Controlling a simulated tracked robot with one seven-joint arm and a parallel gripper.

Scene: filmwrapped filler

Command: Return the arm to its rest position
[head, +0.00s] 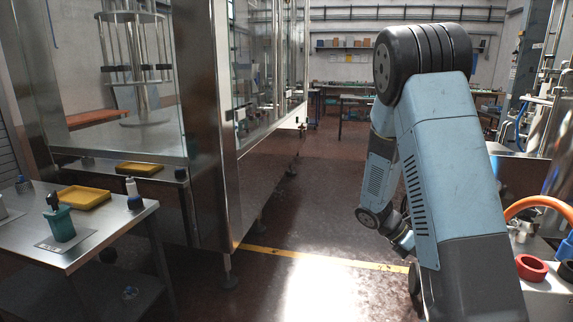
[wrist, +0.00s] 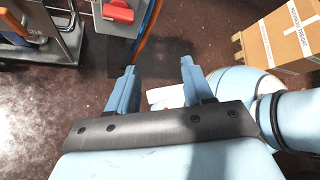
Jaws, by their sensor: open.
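My arm (head: 445,165) is raised on the right side of the head view, bent at a dark upper joint, with its lower links folded down behind the blue link. My gripper (wrist: 158,68) shows in the wrist view with its two blue fingers apart and nothing between them. It points down over the dark floor (wrist: 180,45). Part of my own light-blue body lies just right of the fingers in that view. In the head view the fingers cannot be made out clearly behind the arm.
A bench with a red ring (head: 531,267) is close right. A cardboard box (wrist: 285,38) is near the gripper. The central floor is clear.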

